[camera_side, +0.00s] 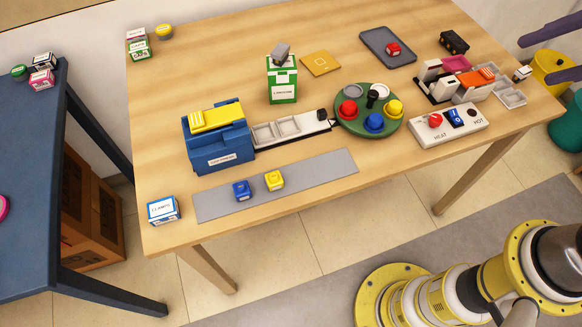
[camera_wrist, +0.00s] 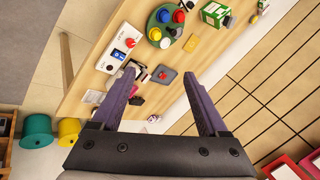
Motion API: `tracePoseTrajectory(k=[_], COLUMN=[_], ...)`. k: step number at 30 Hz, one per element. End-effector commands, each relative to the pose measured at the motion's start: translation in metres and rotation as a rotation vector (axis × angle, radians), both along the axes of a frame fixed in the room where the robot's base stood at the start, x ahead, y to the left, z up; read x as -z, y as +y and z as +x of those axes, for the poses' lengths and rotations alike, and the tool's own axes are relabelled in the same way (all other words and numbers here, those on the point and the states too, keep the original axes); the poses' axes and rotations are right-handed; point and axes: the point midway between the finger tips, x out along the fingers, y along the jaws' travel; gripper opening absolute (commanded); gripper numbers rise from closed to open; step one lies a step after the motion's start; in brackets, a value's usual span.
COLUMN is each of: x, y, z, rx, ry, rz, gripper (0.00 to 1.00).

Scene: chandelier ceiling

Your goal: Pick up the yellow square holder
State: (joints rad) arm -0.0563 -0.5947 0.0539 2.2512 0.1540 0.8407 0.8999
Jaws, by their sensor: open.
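A small yellow square block (camera_side: 274,180) sits on a grey mat (camera_side: 322,167) near the table's front edge, just right of a similar blue block (camera_side: 241,190). A flat yellow-orange square plate (camera_side: 320,63) lies on the table further back; it also shows in the wrist view (camera_wrist: 191,43). I cannot tell for sure which of the two is the holder. My gripper (camera_side: 535,58) shows only in part at the upper right, its purple fingers apart and empty, far from both. In the wrist view my gripper (camera_wrist: 159,73) is open, with nothing between the fingers.
A blue bin (camera_side: 218,143), a green turntable (camera_side: 350,128) with coloured knobs, a white switch panel (camera_side: 449,125), a green-and-white box (camera_side: 282,84) and a dark tray (camera_side: 388,47) stand on the table.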

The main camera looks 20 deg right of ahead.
Motion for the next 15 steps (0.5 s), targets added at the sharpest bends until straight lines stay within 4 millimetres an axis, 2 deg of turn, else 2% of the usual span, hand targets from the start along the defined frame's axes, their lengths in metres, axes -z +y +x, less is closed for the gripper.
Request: tracePoseTrajectory(k=[1, 4, 8, 11, 15], x=[-0.004, -0.009, 0.0, 0.018, 0.06], y=[0.014, 0.045, 0.096, 0.14, 0.206], z=[0.02, 0.059, 0.104, 0.132, 0.157], rx=[0.065, 0.209, 0.367, 0.463, 0.561], ry=[0.034, 0.112, 0.244, 0.352, 0.505], rz=[0.086, 0.259, 0.434, 0.521, 0.573], gripper=[0.77, 0.77, 0.77, 0.77, 0.77])
